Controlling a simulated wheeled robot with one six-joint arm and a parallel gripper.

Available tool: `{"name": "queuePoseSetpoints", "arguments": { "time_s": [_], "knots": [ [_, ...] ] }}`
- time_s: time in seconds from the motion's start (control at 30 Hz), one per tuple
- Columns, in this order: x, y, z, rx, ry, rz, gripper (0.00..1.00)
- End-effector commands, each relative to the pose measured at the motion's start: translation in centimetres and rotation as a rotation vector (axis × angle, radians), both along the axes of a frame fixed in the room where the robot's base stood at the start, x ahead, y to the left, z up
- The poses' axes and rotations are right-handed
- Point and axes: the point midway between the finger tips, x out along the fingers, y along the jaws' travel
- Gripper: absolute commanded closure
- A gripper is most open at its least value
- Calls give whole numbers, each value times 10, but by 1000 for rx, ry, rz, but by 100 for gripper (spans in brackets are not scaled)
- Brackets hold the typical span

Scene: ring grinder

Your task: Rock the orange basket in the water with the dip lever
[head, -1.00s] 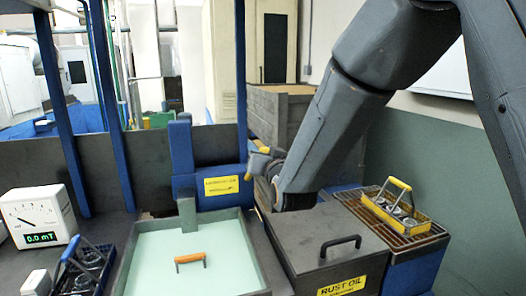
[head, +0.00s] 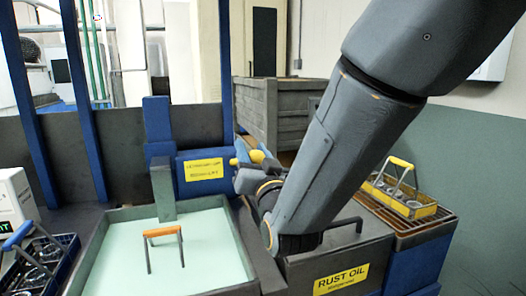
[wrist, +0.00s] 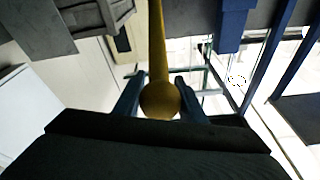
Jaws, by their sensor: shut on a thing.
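The orange basket's handle (head: 163,231) stands on two thin dark legs above the pale green water (head: 205,255) in the grey tank. The basket's body is hidden under the water. The yellow dip lever (wrist: 156,45) ends in a round knob and comes from the blue housing with a yellow label (head: 203,168). My gripper (wrist: 160,98) is shut on the lever at the knob, with one finger on each side. In the head view my gripper (head: 255,165) is just right of the housing, partly hidden by my wrist.
A dark box marked rust oil (head: 341,280) stands right of the tank, under my arm. A yellow basket (head: 410,203) sits on a grate at the right. A blue-handled basket (head: 40,262) and a white meter (head: 15,200) stand left.

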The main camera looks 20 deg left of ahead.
Motion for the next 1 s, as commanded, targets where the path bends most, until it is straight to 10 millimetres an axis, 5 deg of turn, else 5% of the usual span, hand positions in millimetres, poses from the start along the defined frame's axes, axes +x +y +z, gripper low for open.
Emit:
{"name": "queuePoseSetpoints", "arguments": {
  "time_s": [0.2,0.57,0.6,0.7,1.0],
  "knots": [
    [-5,-4,-22,-1,2,4,100],
    [-5,-7,-22,-1,1,2,100],
    [-5,-7,-22,-1,0,1,60],
    [-5,-8,-21,-1,0,0,45],
    [-3,-10,-22,0,0,-4,45]
  ]
}}
